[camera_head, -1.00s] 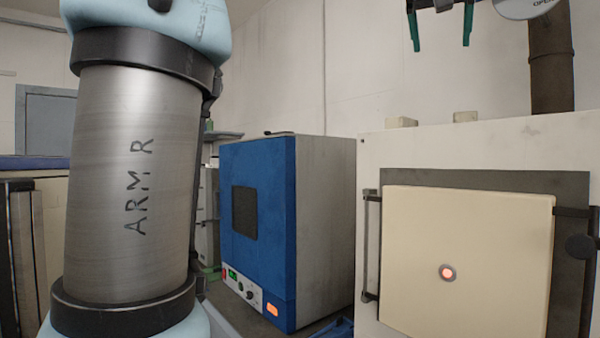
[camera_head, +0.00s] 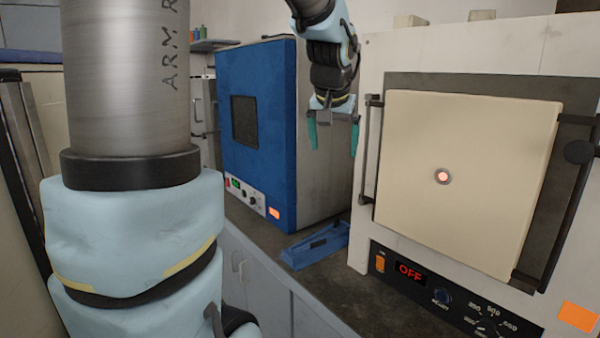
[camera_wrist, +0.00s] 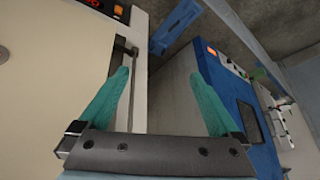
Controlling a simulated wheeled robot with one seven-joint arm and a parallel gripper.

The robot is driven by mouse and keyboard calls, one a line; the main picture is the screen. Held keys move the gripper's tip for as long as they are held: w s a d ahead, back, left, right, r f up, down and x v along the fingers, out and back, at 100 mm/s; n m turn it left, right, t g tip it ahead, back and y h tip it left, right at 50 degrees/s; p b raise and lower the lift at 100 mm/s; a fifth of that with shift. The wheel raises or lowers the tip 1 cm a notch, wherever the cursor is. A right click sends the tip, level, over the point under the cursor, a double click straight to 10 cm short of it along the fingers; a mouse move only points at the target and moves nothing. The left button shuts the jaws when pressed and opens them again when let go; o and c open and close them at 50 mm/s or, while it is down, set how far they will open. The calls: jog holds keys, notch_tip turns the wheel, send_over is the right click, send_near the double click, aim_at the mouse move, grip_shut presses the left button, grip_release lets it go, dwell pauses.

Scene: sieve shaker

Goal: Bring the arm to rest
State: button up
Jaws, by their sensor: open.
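My gripper (camera_head: 333,136) hangs in front of the grey side of the blue oven, pointing down, with its two green fingers spread and nothing between them. In the wrist view the fingers (camera_wrist: 162,100) are apart and empty, between the cream furnace and the blue oven. My arm's upper part, marked "ARM R", fills the left of the head view; the middle of the arm is partly out of the picture.
A furnace (camera_head: 470,185) with a shut cream door and an "OFF" display stands at right. A blue oven (camera_head: 258,130) stands behind on the dark bench (camera_head: 330,290). A blue tray-like object (camera_head: 315,246) lies on the bench between them, below my gripper.

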jog(key=s+a+f+n+g+y, duration=0.1)
jog(key=s+a+f+n+g, duration=0.1)
jog(key=s+a+f, duration=0.6)
jog(key=s+a+f+n+g, duration=0.1)
jog(key=s+a+f, duration=0.55)
jog(key=f, duration=0.35)
notch_tip(320, 180, down, 11)
jog(key=g+b, duration=0.1)
jog(key=b, duration=0.9)
jog(key=shift+s+d, duration=0.15)
jog(key=shift+s, duration=0.05)
